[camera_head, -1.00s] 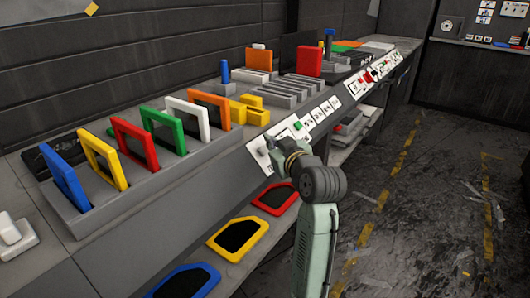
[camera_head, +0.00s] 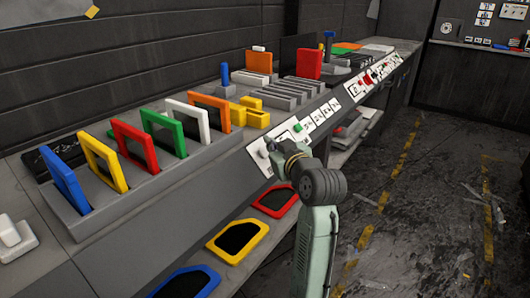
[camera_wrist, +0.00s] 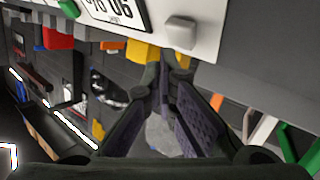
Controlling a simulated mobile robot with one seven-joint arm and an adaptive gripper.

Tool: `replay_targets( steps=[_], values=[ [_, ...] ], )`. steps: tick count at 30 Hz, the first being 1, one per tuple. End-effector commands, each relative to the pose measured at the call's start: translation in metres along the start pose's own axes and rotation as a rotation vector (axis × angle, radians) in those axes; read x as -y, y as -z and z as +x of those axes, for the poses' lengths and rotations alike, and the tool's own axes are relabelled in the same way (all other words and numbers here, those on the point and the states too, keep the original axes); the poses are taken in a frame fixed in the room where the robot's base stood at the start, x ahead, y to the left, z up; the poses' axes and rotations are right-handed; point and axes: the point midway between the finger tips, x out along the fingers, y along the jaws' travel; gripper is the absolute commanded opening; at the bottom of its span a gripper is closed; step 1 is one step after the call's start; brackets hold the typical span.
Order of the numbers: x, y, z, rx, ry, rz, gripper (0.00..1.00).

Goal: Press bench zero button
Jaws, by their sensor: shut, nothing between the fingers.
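A sloped white control panel (camera_head: 258,153) runs along the front of the bench. A grey square button (camera_wrist: 181,32) stands out from it in the wrist view, near a printed label with digits. A green button (camera_wrist: 68,8) is further left on the panel there; it also shows in the head view (camera_head: 297,127). No readable label marks either as the bench zero button. My gripper (camera_wrist: 168,68) is shut and empty, its fingertips just below the grey button in the wrist picture. I cannot tell whether they touch the panel. In the head view my wrist partly hides this area.
A rack (camera_head: 105,222) of several coloured frames stands on the bench to the left. Yellow blocks (camera_head: 250,113) and grey slotted racks (camera_head: 290,94) sit behind the panel. Coloured framed pads (camera_head: 238,238) lie on a lower shelf. The floor at right is open, with scattered debris.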

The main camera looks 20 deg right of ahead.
Motion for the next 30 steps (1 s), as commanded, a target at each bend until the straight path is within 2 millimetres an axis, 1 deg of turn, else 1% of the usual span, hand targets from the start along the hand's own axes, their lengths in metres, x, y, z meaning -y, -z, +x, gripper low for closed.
replay_targets(
  steps=[9, 18, 30],
  values=[
    [0.0003, -0.0004, 0.0003, 0.000, 0.000, 0.000, 0.00],
    [0.0044, -0.0048, 0.0061, 0.000, 0.000, 0.001, 0.00],
    [0.0047, -0.0049, 0.0065, 0.000, 0.000, 0.000, 0.00]
  ],
)
